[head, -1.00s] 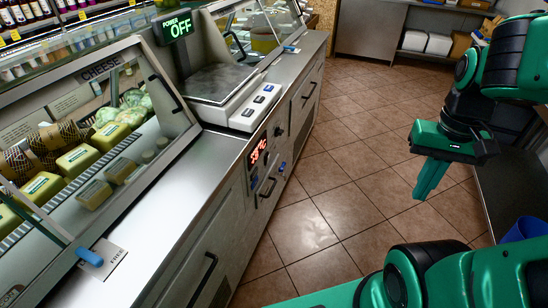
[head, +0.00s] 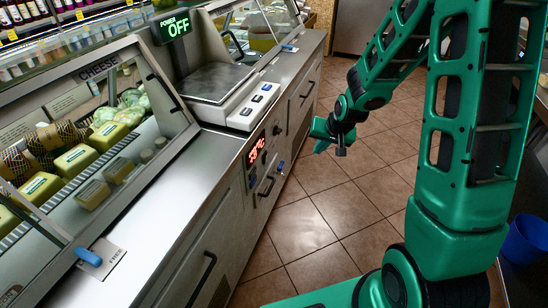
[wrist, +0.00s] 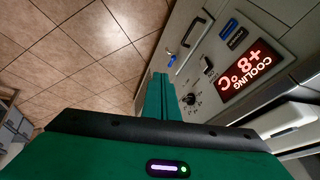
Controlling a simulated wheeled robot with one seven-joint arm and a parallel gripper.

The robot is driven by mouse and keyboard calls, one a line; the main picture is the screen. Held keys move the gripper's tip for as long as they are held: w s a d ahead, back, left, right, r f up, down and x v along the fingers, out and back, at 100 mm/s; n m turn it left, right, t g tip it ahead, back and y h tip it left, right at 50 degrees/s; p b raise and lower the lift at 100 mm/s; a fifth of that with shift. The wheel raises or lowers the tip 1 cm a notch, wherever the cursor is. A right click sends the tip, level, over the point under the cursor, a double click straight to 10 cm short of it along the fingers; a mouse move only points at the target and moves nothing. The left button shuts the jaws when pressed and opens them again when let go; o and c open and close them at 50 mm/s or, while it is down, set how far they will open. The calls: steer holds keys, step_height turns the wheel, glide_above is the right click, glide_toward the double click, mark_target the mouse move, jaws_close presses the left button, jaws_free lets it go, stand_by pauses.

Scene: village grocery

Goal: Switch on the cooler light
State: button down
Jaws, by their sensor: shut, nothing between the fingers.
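The cooler's control panel is on the front of the steel counter, with a red display reading "COOLING +8°C" (wrist: 250,70). Two blue-black rocker switches (wrist: 233,34) sit beside the display in the wrist view. A black knob (wrist: 190,99), a small black switch (wrist: 206,65) and a blue-tipped part (wrist: 171,61) are also on this front. I cannot tell which one is the light switch. My gripper (head: 320,133) is shut and empty, out over the aisle to the right of the panel. Its closed fingers (wrist: 163,82) appear left of the knob in the wrist view, apparently not touching it.
A glass cheese case (head: 95,130) stands at the left, with a blue slider (head: 88,257) on the counter before it. The tiled floor (head: 310,225) is clear; a blue bin (head: 526,242) is at the right.

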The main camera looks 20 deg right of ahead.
mark_target(267, 158)
steer(key=w+a+f+m+t+y, duration=0.1)
steer(key=w+a+f+t, duration=0.1)
steer(key=w+a+f, duration=0.4)
steer(key=shift+w+a+f+y, duration=0.35)
steer(key=shift+a+f, duration=0.1)
steer(key=shift+f, duration=0.15)
steer(key=shift+w+f, duration=0.1)
steer(key=w+a+f, duration=0.5)
steer(key=w+f, duration=0.2)
steer(key=w, duration=0.1)
steer(key=shift+w+d, duration=0.15)
steer(key=shift+d, duration=0.05)
